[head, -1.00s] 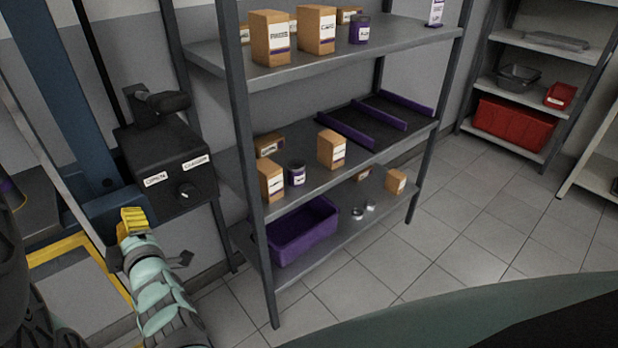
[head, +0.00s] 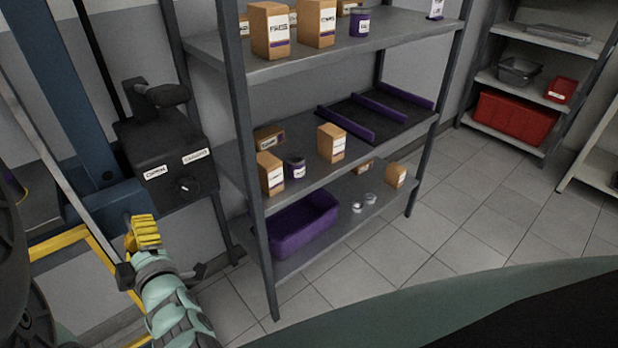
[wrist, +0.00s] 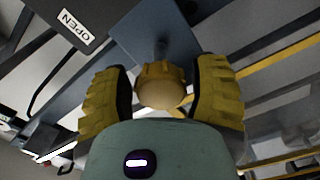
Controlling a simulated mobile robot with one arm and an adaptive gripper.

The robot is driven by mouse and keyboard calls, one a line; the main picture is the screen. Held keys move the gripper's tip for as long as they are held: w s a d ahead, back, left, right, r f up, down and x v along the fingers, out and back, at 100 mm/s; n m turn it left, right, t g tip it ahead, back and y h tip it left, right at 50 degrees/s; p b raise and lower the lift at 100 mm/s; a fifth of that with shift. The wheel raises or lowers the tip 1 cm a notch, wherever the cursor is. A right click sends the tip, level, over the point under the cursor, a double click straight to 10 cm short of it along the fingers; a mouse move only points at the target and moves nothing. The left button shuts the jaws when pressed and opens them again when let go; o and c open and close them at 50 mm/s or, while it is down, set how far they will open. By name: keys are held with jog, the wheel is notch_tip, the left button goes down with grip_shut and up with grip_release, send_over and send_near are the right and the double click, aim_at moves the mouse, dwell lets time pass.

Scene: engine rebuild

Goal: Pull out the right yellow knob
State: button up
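A yellow knob (wrist: 161,85) with a rounded, paler near end shows in the wrist view, in front of a blue metal part (wrist: 165,35). My gripper (wrist: 160,95) has its two yellow ribbed fingers on either side of the knob. Narrow gaps seem to show between the fingers and the knob, so the gripper looks open around it. In the head view, my gripper (head: 143,232) is at the lower left, in front of the blue post's bracket. The knob is hidden there by my gripper, and no second yellow knob can be made out.
A black control box (head: 165,150) with a lever and a dial stands just above my gripper. A grey shelf rack (head: 255,190) with boxes and a purple bin (head: 300,228) stands to the right. Yellow frame bars (head: 70,243) are at the left. Tiled floor is free at the right.

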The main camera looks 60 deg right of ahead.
jog(key=shift+o, duration=1.1)
jog(key=shift+r, duration=0.1)
jog(key=shift+r, duration=5.05)
jog(key=shift+s, duration=0.1)
